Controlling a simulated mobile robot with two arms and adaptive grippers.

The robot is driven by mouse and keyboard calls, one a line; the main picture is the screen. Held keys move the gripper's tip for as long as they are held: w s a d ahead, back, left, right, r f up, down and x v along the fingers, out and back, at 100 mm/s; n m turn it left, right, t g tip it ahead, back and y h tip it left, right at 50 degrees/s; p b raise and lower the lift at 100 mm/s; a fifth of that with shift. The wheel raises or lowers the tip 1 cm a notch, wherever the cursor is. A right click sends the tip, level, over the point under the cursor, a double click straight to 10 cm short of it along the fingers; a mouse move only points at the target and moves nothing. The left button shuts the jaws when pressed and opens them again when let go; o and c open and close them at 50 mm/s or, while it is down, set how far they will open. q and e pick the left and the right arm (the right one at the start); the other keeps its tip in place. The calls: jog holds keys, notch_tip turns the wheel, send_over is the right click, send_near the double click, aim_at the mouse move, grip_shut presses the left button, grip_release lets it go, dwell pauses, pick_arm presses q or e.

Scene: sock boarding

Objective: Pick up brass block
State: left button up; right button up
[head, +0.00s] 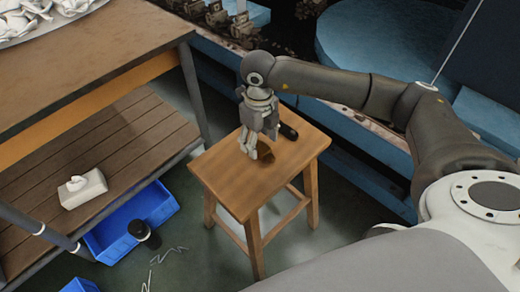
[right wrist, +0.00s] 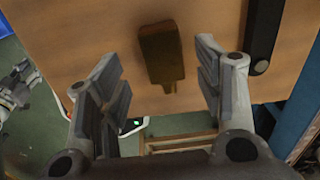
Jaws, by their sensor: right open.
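The brass block (right wrist: 161,54) is a dark brown-gold piece lying on the wooden stool top. In the right wrist view it sits between and beyond my open fingers. In the head view the brass block (head: 266,157) is partly hidden behind my right gripper. My right gripper (head: 250,152) is open and points down over the stool; it also shows in the right wrist view (right wrist: 160,85), with nothing between its fingers touching them. My left gripper is not in the head view.
The wooden stool (head: 235,188) also carries a dark handheld object (head: 288,132) beside the block. A wooden workbench with a lower shelf (head: 130,130) stands at left. A white tissue box (head: 82,188) is on the shelf, and a blue bin (head: 150,203) is on the floor.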

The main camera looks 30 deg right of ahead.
aim_at(260, 147)
jog(key=f, duration=0.3)
jog(key=shift+d, duration=0.2)
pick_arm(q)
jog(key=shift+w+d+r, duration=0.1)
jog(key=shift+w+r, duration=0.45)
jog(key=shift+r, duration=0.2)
pick_arm(e)
jog(key=shift+f, duration=0.35)
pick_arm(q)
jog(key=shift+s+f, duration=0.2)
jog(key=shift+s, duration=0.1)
pick_arm(e)
jog(key=shift+w, duration=0.1)
jog(key=c, duration=1.3)
jog(key=shift+r, duration=0.1)
